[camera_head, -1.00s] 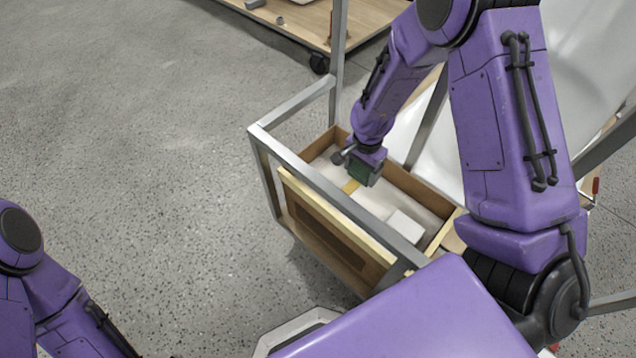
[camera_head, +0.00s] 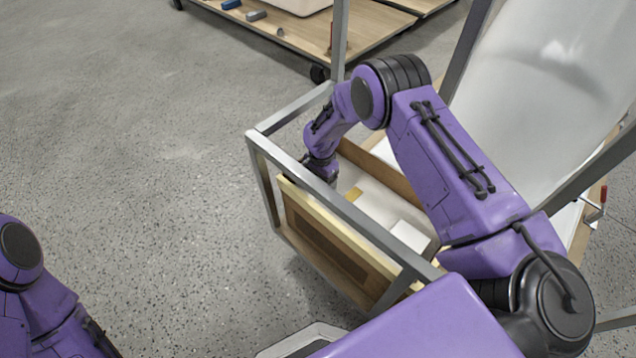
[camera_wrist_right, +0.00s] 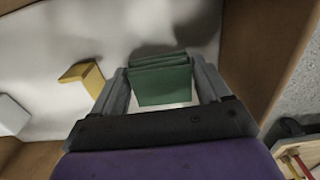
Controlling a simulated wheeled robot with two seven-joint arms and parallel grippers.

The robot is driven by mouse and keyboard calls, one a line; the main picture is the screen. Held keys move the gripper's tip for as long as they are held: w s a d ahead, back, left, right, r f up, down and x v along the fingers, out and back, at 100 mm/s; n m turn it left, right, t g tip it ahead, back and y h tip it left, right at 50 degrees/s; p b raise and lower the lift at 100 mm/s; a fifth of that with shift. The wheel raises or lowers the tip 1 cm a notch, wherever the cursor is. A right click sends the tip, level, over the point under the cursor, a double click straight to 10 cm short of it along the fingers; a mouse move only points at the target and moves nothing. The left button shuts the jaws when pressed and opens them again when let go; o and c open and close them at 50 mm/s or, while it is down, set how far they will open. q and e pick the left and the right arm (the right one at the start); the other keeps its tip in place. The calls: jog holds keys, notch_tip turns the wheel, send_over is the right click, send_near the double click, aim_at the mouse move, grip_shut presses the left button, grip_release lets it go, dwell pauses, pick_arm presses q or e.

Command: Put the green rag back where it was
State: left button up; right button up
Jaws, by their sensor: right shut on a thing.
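The green rag (camera_wrist_right: 163,84) is a folded stack held between the fingers of my right gripper (camera_wrist_right: 163,76), in the right wrist view. In the head view my right gripper (camera_head: 325,178) is down at the far left end of the wooden box (camera_head: 385,170), and the rag is hidden there. The wrist view shows the rag over the box's pale lining, close to a wooden side wall (camera_wrist_right: 262,50). I cannot tell whether the rag touches the bottom. My left arm shows at the lower left of the head view, but its gripper is out of frame.
A yellow piece (camera_head: 354,194) and a white block (camera_head: 408,236) lie in the box. A grey metal frame (camera_head: 289,163) surrounds the box. A white tub shell (camera_head: 560,90) stands at the right. A wooden trolley (camera_head: 300,35) is behind. The floor at left is clear.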

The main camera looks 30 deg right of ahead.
jog(key=o, duration=0.9)
jog(key=shift+f, duration=0.1)
jog(key=shift+r, duration=0.35)
notch_tip(320, 180, up, 12)
jog(key=p, duration=0.2)
jog(key=shift+f, duration=0.15)
